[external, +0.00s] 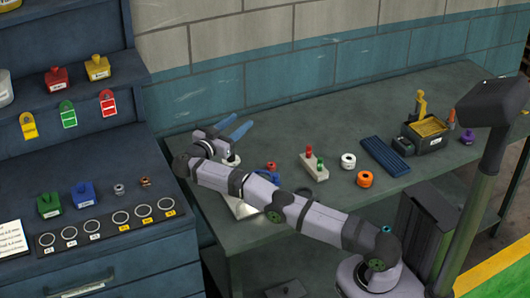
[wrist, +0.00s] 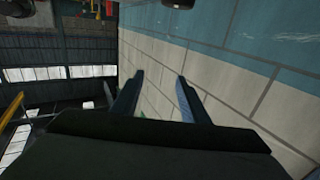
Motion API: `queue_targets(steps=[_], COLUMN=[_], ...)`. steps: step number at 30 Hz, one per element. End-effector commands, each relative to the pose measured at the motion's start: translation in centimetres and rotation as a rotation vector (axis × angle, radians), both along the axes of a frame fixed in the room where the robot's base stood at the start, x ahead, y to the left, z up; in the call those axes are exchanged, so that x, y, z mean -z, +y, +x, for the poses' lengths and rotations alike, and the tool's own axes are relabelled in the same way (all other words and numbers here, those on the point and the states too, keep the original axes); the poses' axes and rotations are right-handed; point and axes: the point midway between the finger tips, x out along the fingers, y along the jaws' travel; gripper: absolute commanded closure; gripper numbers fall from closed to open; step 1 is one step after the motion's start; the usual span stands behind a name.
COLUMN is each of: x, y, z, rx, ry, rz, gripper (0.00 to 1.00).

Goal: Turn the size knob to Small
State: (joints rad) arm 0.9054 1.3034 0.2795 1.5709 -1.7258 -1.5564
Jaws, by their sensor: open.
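My gripper (external: 243,119) is raised over the left part of the bench in the external view, its two blue fingers spread and pointing up and to the right toward the wall. In the wrist view my gripper (wrist: 160,78) is open, with only the wall between its fingers. I cannot pick out a size knob or a Small mark in either view. A small red-topped thing (external: 270,167) and a blue thing beside it stand close behind my arm, partly hidden by it. A pale plate (external: 243,209) lies partly under my arm.
A cabinet (external: 95,135) with coloured tags is at left.

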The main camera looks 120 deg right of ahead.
Motion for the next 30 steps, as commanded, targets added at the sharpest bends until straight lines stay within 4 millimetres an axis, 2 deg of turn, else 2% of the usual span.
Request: queue_targets(steps=[3, 14, 17, 20, 23, 25, 27, 30], x=[-0.5, -0.5, -0.2, -0.5, -3.5, -6.3, -9.3, -12.4], y=[0.0, 0.0, -0.2, -0.7, -0.6, -0.2, 0.7, 2.3], z=[0.0, 0.0, -0.9, -3.5, -7.6, -10.6, -13.8, -18.3], rx=[0.0, 0.0, 0.015, 0.058, 0.119, 0.162, 0.207, 0.272], ry=[0.0, 0.0, 0.0, -0.009, -0.048, -0.081, -0.111, -0.124], rz=[0.001, 0.001, 0.001, -0.012, -0.071, -0.123, -0.177, -0.213], gripper=[0.59, 0.59, 0.59, 0.59, 0.59, 0.59, 0.59, 0.59])
